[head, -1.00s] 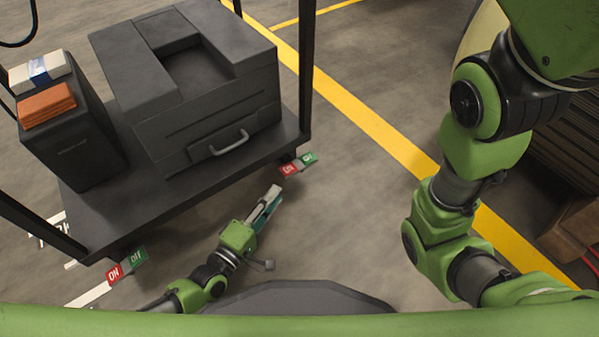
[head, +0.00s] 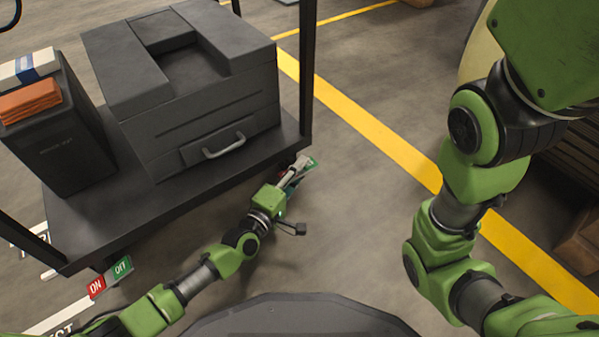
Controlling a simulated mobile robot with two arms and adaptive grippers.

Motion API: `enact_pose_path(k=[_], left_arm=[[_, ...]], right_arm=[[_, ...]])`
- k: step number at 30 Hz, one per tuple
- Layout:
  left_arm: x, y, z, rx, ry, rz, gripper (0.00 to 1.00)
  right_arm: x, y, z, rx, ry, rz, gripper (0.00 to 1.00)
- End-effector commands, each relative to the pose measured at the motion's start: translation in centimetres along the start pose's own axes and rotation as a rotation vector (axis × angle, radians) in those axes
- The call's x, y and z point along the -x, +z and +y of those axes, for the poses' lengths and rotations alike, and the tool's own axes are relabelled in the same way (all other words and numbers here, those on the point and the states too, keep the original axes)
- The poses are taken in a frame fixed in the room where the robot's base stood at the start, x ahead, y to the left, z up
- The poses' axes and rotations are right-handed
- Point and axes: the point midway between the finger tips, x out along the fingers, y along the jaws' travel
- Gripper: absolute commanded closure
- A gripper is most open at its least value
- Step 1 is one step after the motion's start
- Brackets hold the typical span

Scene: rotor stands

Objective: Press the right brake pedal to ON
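The right brake pedal (head: 310,164) sits low at the cart's near right corner. Only part of its green end shows clearly; its red end is mostly hidden by my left gripper. My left gripper (head: 297,170) is right over the pedal in the picture, its fingers pointing up and right. I cannot tell whether it touches the pedal, or whether the fingers are open or shut. The left brake pedal (head: 108,277), with red ON and green OFF, is at the cart's near left corner. My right arm shows at the right, but its gripper is out of view.
The dark cart (head: 190,187) carries a printer (head: 190,95) and a black box (head: 65,150) with orange and white packs on top. Black posts stand at its corners. A yellow floor line (head: 375,130) runs past the right. Floor between line and cart is clear.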

Motion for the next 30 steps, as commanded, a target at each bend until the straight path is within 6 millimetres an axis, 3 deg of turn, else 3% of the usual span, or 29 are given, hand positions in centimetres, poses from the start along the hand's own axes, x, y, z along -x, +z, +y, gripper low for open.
enact_pose_path(k=[6,9,19,30], left_arm=[[-0.01,-0.03,0.03,0.0,0.0,0.0,0.78],[0.0,-0.03,0.03,0.0,0.0,0.0,1.0],[-0.04,-0.12,-0.13,0.007,0.025,0.004,1.0],[0.17,-0.29,-0.14,0.092,0.223,0.006,1.0]], right_arm=[[-0.03,0.0,0.0,0.0,0.0,0.0,0.6],[-0.03,0.0,0.0,0.0,0.0,0.0,0.6],[0.11,-0.03,-0.02,0.0,0.0,0.0,0.6],[0.49,-0.15,-0.08,0.0,0.0,-0.001,0.6]])
